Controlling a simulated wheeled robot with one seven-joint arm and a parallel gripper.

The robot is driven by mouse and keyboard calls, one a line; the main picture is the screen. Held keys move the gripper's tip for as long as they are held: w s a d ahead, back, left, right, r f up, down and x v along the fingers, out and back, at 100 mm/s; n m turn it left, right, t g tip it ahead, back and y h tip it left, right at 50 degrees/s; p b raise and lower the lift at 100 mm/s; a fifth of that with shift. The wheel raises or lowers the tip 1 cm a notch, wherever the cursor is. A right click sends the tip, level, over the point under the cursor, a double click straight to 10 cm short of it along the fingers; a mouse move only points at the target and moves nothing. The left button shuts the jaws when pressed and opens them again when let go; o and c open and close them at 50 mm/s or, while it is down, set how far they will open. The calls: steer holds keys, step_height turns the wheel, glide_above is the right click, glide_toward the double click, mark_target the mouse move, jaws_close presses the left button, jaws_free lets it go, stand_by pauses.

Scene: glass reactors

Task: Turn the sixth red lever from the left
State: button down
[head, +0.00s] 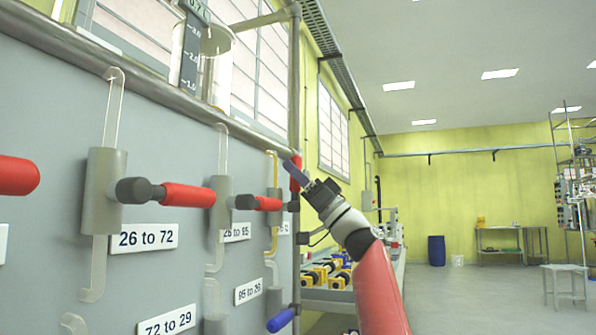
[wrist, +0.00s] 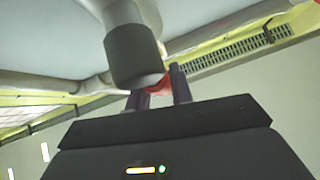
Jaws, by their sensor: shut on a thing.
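My gripper (head: 300,180) is at the far right end of the grey panel (head: 50,260), shut on a red lever (head: 294,172) that stands roughly upright. In the wrist view my two dark fingers (wrist: 163,95) are on either side of the red handle (wrist: 166,80), which is partly hidden behind a dark round hub (wrist: 135,55). Nearer red levers point out horizontally to the right: one at the left edge (head: 18,175), one above the label 26 to 72 (head: 187,195) and one beyond it (head: 268,203). Levers further left are out of view, so I cannot count to the sixth.
A blue lever (head: 281,320) sits low at the panel's right end. A vertical pipe (head: 294,90) stands close to my gripper. A bench with yellow and black items (head: 325,275) is behind my arm. The floor to the right (head: 480,300) is open, with a stool (head: 565,270).

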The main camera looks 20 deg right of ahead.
steer(key=shift+s+a+f+n+g+y, duration=0.1)
steer(key=shift+a+n+g+y, duration=0.15)
steer(key=shift+n+g, duration=0.45)
steer(key=c, duration=1.2)
jaws_free()
steer(key=shift+c, duration=0.2)
